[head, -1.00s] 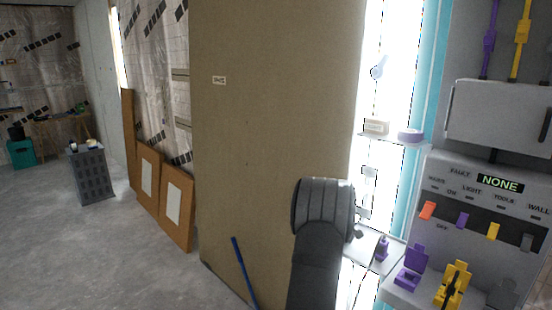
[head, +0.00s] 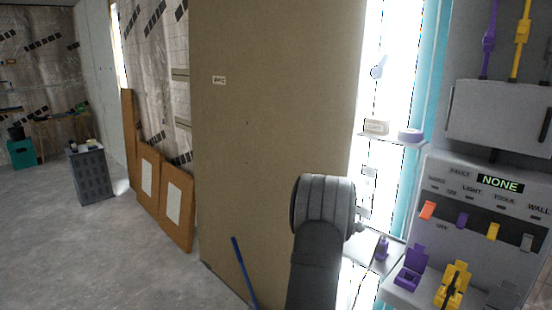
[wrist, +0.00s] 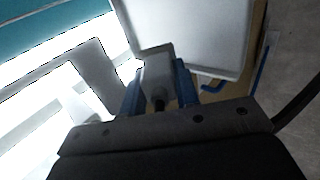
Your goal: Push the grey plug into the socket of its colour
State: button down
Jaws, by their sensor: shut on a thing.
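In the wrist view, my gripper (wrist: 160,88) has its blue fingers shut on the grey plug (wrist: 157,70). A short black stub, perhaps a cable, shows at the plug's near end. The plug overlaps a pale grey box-like face (wrist: 205,35) in the picture; I cannot tell whether they touch. In the head view my dark arm hides the gripper and plug. On the panel ledge at right stand a purple socket (head: 411,275) and a yellow one (head: 453,287). A grey piece (head: 503,294) beside them is dim and partly cut off; I cannot tell if it is a socket.
The control panel has an orange, a purple, a yellow and a grey lever (head: 527,242) under a display (head: 500,183) reading NONE. A small shelf (head: 392,138) holds a purple roll. A large brown board (head: 270,120) stands left of my arm. The floor at left has free room.

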jog(key=shift+r, duration=0.85)
jog(key=s+r+m+g, duration=0.1)
jog(key=s+m+g, duration=0.2)
jog(key=s, duration=0.9)
jog(key=s+d+r+m+g+y, duration=0.1)
jog(key=s+d+m, duration=0.3)
jog(key=d, duration=0.3)
jog(key=s+d+r+m+g+y, duration=0.1)
jog(key=s+d+r+m, duration=0.1)
jog(key=s+d, duration=0.5)
jog(key=s+d+r+m+g+y, duration=0.1)
jog(key=s+d+r+m, duration=0.1)
jog(key=s+d+m, duration=0.3)
jog(key=shift+s+d+r+m+y, duration=0.1)
jog(key=shift+s+d+m+y, duration=0.1)
jog(key=shift+d, duration=0.4)
jog(key=shift+s+d+m+y, duration=0.1)
jog(key=shift+d+y, duration=0.1)
jog(key=shift+d, duration=0.4)
jog(key=s+d+m+y, duration=0.2)
jog(key=s+d+m, duration=0.1)
jog(key=s+d, duration=0.65)
jog(key=shift+w+d+f, duration=0.15)
jog(key=shift+f, duration=1.15)
jog(key=shift+w+d+f, duration=0.1)
jog(key=shift+d+f, duration=0.05)
jog(key=shift+f, duration=1.15)
jog(key=shift+w+d+f, duration=0.15)
jog(key=shift+f, duration=1.15)
